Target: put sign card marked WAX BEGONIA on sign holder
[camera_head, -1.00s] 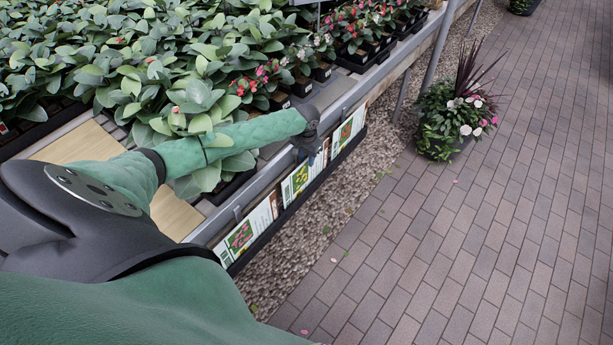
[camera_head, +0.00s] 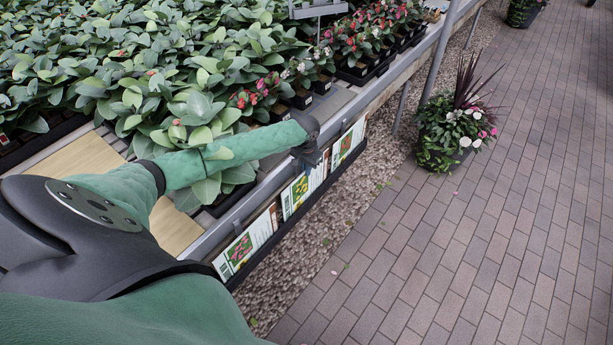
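My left arm reaches across the bench, and my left gripper (camera_head: 309,157) is at the bench's front rail, over a row of sign cards. It is small and seen from behind, so its fingers and any grip are unclear. The cards stand in a dark trough (camera_head: 294,222) along the bench front: one with a red-flower picture (camera_head: 238,252) at the near end, one with yellow flowers (camera_head: 300,190) just below the gripper, and one (camera_head: 346,147) beyond it. Their lettering is too small to read. A grey metal bracket (camera_head: 318,10), possibly a sign holder, shows at the top edge. My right gripper is out of view.
Leafy plants (camera_head: 180,85) and small flowering pots (camera_head: 365,50) crowd the bench. A bare wooden board (camera_head: 80,165) lies at its left. A planter (camera_head: 455,128) stands beyond on the paving (camera_head: 470,230), which is widely clear at right. Gravel (camera_head: 340,200) runs below the bench.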

